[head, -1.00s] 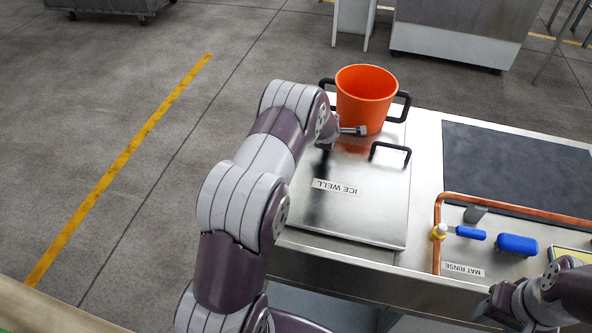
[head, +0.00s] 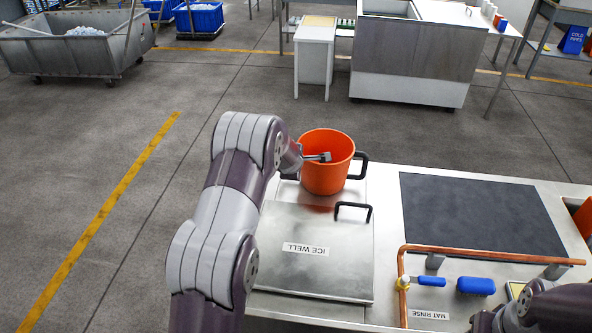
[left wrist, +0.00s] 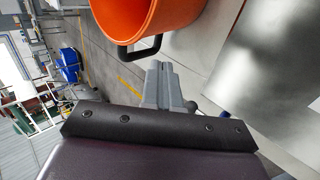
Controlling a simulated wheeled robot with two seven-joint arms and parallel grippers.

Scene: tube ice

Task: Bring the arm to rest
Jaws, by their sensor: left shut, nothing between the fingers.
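My left arm reaches forward from the bottom of the head view. Its gripper (head: 326,157) shows in front of the orange bucket's upper wall, and it is shut and empty. In the left wrist view the closed grey fingers (left wrist: 163,86) point toward the bucket and its black handle. I cannot tell whether they touch it. The orange bucket (head: 333,178) stands upright behind the ice well lid and also shows in the left wrist view (left wrist: 150,18). My right arm shows only in part at the lower right; its fingers cannot be made out.
The steel ice well lid (head: 330,262) with a black handle (head: 353,206) lies flat on the counter. A dark mat (head: 480,215), a copper pipe (head: 480,252) and a blue brush (head: 476,286) are to the right. A grey cart (head: 75,55) stands far left. Open floor lies left of the counter.

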